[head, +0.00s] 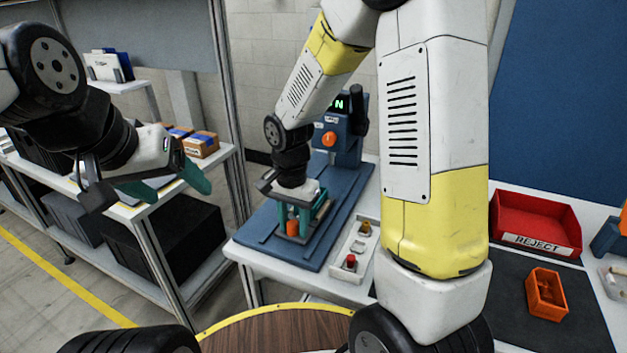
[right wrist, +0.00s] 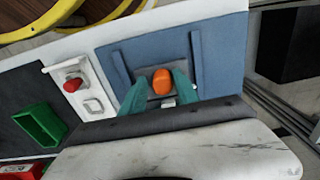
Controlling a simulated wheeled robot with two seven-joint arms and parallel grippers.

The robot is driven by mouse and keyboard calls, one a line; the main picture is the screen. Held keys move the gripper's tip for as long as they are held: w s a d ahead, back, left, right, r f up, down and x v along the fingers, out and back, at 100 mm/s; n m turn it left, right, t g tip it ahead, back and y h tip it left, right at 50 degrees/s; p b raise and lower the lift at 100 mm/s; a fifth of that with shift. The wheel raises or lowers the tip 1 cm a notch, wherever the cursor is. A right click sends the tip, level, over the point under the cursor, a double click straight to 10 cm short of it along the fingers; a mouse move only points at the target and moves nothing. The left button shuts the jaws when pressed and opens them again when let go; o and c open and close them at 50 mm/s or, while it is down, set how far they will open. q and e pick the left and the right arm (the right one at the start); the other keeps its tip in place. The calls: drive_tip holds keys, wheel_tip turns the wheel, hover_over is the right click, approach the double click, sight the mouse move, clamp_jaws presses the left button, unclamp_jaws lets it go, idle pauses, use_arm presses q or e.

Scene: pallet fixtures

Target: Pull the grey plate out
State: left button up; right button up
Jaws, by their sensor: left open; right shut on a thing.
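The grey plate (head: 318,229) lies on the blue fixture base (head: 255,232), mostly hidden under my right gripper. An orange knob (head: 292,228) stands at its near end; it also shows in the right wrist view (right wrist: 162,82). My right gripper (head: 293,226) points down with its green fingers on both sides of the knob, shut on it. In the right wrist view the fingertips (right wrist: 161,84) press the knob from left and right. My left gripper (head: 172,188) is open and empty, in the air at the left, away from the fixture.
A blue machine (head: 343,135) with a green display stands behind the fixture. A button box (head: 352,255) with a red button sits right of the base. A red REJECT bin (head: 535,222) and an orange tray (head: 546,293) are further right. A shelf (head: 150,205) stands left.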

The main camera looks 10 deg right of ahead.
sight(283, 254)
drive_tip(key=shift+s+a+f, duration=0.2)
drive_tip(key=shift+s+a, duration=0.35)
drive_tip(key=shift+s, duration=0.3)
drive_tip(key=shift+s+a+f, duration=0.25)
drive_tip(key=shift+s+a, duration=0.3)
drive_tip(key=shift+s, duration=0.25)
drive_tip(key=shift+s+a+f, duration=0.2)
drive_tip(key=shift+s+a, duration=0.35)
drive_tip(key=shift+s, duration=0.3)
drive_tip(key=o, duration=0.9)
drive_tip(key=shift+o, duration=0.2)
drive_tip(key=shift+w+a, duration=0.1)
drive_tip(key=shift+a, duration=0.1)
drive_tip(key=shift+d, duration=0.25)
drive_tip(key=shift+w+r, duration=0.2)
drive_tip(key=shift+r, duration=0.55)
wheel_tip(283, 254, up, 7)
drive_tip(key=shift+f, duration=0.15)
